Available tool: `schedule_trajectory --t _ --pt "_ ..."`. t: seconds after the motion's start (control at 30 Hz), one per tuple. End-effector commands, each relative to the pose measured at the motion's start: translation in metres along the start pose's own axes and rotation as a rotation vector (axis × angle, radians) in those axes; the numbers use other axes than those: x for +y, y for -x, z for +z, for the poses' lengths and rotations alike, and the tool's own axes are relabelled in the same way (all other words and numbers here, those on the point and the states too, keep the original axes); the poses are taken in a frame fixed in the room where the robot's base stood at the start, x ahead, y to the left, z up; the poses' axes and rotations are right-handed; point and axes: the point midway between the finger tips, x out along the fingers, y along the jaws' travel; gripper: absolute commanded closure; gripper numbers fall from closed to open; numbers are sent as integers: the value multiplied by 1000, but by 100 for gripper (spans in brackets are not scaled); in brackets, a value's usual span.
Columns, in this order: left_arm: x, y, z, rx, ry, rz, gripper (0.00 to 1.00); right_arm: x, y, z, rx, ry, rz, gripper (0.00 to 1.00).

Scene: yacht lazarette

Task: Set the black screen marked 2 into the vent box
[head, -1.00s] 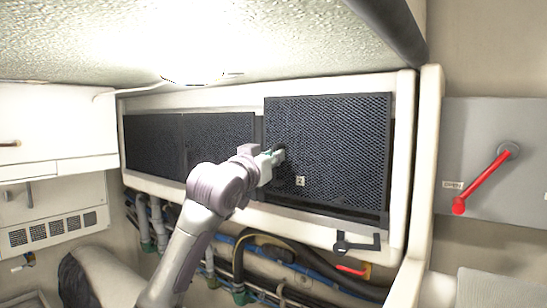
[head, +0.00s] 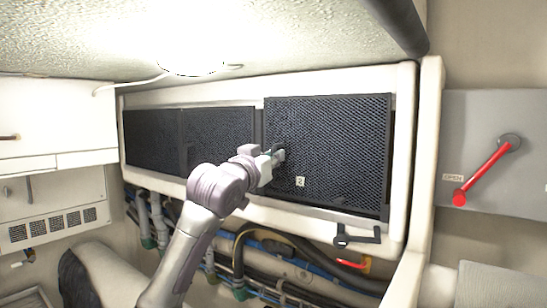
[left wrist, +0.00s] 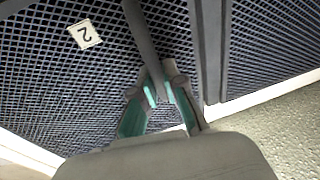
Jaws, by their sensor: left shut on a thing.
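The black screen marked 2 (head: 335,145) is at the right part of the white vent box (head: 404,150), upright, its mesh facing me. Its number label also shows in the left wrist view on the screen's mesh (left wrist: 60,80). My left gripper (head: 279,154) is shut on the screen at its left side. In the left wrist view the teal-padded fingers (left wrist: 160,92) close on a dark bar of the screen. Whether the screen sits fully inside the box opening I cannot tell. My right gripper is not in view.
Two more dark screens (head: 218,137) fill the box to the left. A black latch handle (head: 357,238) is under the box's right end. Hoses and pipes (head: 285,262) run below. A red lever (head: 484,174) is on the right wall panel.

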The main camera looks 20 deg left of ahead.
Motion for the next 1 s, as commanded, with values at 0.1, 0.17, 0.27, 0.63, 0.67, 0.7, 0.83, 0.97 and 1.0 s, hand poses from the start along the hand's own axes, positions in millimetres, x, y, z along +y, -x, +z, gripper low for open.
schedule_trajectory --t 0.1,0.17,0.27,0.63,0.67,0.7,0.83,0.97,1.0 --pt "0 1 1 5 2 1 100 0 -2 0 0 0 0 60" --pt "0 1 2 5 2 1 100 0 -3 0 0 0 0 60" --pt "0 1 4 5 2 1 100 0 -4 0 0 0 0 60" --pt "0 2 11 5 2 1 100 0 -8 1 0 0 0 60" --pt "0 2 12 5 2 1 100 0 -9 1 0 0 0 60" --pt "0 2 13 5 2 1 100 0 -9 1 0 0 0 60" --pt "0 2 15 5 2 1 100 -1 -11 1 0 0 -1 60" --pt "0 2 15 5 2 1 75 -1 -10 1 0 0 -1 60" --pt "0 2 15 4 2 1 68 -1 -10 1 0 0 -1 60"
